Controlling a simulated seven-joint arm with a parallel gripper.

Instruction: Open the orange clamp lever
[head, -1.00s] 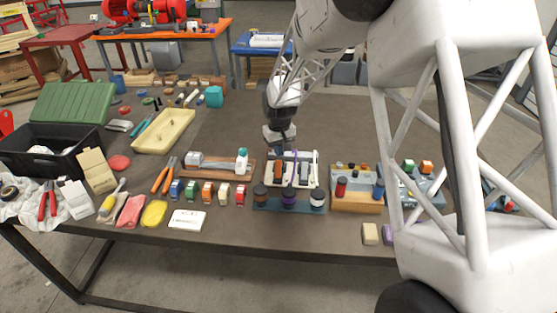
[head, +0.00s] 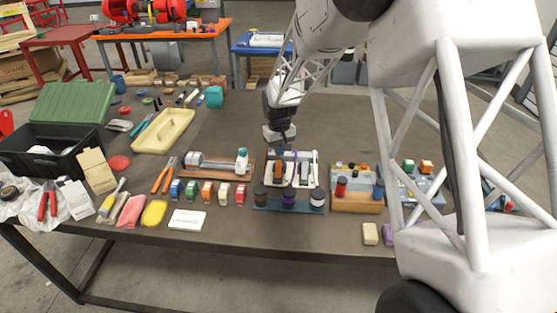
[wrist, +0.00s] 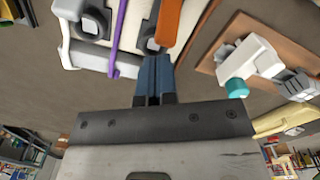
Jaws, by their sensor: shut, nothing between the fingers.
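The orange clamp lever (head: 278,174) is on the left side of a white clamp base (head: 268,182) in the middle of the bench's front part. In the wrist view the orange lever (wrist: 170,22) runs up out of the top edge. My gripper (head: 281,148) is over the back end of the clamp base. Its blue fingertips (wrist: 154,72) are together and empty, close to the near end of the lever. I cannot tell whether they touch it.
A grey lever (head: 303,172) and a purple strip (head: 295,166) are beside the orange lever. Jars (head: 288,196) stand in front. A wooden board with a white-and-teal fitting (head: 241,162) is at left, a wooden block with cylinders (head: 357,202) at right.

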